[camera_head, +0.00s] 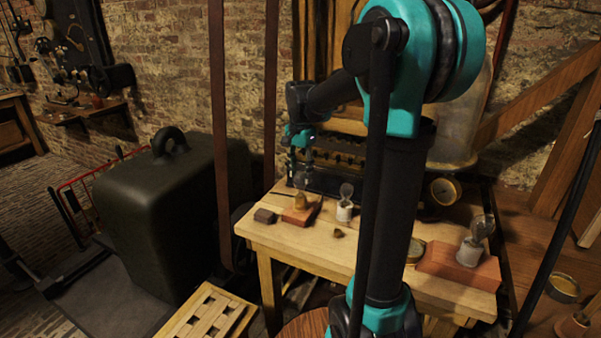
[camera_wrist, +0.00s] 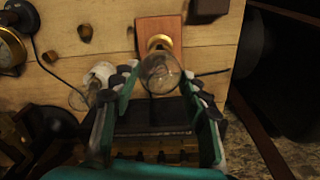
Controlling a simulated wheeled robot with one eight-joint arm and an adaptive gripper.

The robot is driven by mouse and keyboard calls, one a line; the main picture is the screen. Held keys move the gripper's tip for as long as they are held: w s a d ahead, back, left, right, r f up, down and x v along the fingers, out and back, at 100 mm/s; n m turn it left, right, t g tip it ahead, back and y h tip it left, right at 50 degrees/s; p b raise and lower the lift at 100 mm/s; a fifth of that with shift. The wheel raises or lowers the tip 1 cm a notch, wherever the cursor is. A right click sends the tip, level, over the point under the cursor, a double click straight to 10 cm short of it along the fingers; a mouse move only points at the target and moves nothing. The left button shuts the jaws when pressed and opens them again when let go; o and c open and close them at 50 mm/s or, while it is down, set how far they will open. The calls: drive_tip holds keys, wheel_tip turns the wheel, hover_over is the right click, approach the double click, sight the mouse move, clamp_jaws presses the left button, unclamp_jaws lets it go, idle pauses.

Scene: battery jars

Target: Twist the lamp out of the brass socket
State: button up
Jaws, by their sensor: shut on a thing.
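The lamp (camera_wrist: 160,74) is a clear glass bulb seated in the brass socket (camera_wrist: 159,42), which is fixed to a reddish wooden block (camera_wrist: 152,24). My gripper (camera_wrist: 162,76) is shut on the lamp, with one finger on each side of the glass in the wrist view. In the head view my gripper (camera_head: 302,166) points down from above, over the brass socket (camera_head: 301,203) on the table's far left part. The glass is small and partly hidden by the fingers there, and how deep it sits in the socket cannot be told.
A second bulb in a white holder (camera_head: 344,213) stands close to the right on the wooden table (camera_head: 300,250). A dark block (camera_head: 265,216) lies to the left. Another lamp (camera_head: 472,250) sits on a red block at right. A dark slotted rack (camera_head: 345,155) stands behind.

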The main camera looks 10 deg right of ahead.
drive_tip(key=n, duration=0.3)
drive_tip(key=n, duration=0.4)
drive_tip(key=shift+n, duration=1.2)
drive_tip(key=n, duration=0.5)
drive_tip(key=shift+r, duration=0.5)
drive_tip(key=shift+c, duration=0.2)
drive_tip(key=shift+r, duration=0.35)
drive_tip(key=shift+r, duration=0.35)
